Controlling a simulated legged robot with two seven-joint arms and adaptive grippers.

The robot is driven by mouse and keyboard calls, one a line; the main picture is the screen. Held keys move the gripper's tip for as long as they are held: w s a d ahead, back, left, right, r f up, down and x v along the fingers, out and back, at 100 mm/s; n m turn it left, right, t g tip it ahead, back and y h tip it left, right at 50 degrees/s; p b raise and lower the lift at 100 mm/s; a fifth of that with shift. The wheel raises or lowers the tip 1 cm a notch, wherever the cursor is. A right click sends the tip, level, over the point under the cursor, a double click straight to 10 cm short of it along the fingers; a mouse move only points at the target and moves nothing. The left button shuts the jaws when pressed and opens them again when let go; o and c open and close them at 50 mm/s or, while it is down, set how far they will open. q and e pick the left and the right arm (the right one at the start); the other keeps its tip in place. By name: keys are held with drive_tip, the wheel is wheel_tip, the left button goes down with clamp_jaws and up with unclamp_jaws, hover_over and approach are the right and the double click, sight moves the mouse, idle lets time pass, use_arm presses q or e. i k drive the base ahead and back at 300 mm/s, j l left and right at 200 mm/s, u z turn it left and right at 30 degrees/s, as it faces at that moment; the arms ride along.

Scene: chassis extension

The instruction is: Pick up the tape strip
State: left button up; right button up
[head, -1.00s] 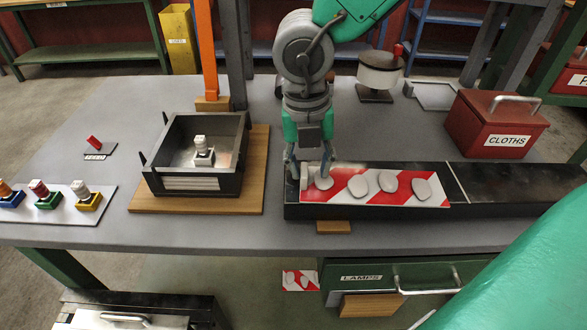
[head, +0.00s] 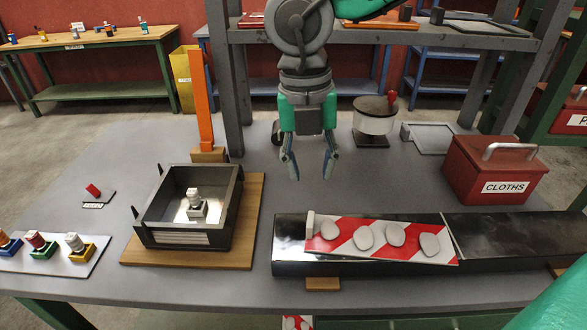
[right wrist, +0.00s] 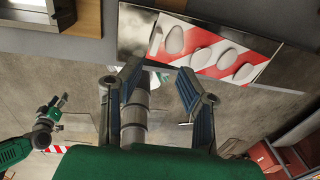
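The tape strip, red and white diagonal stripes with several pale oval pads (head: 345,232), lies slightly slanted on the left part of a long dark chassis rail (head: 500,238). A small pale block (head: 310,224) stands at its left end. My right gripper (head: 309,172) points down, open and empty, behind and above the strip's left end, apart from it. In the right wrist view its fingers (right wrist: 160,90) are spread with nothing between them, and the strip (right wrist: 203,59) shows beyond them. A small gripper on a green arm (right wrist: 52,108), apparently my left, shows there; its finger state is unclear.
A dark open tray (head: 165,215) with a small white fitting stands left on a wooden board (head: 250,215). The red CLOTHS box (head: 495,170) is at right. A pot (head: 375,122) and an orange post (head: 202,105) stand behind. Table is clear around my right gripper.

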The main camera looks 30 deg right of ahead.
sight(380, 240)
drive_tip(key=k, duration=1)
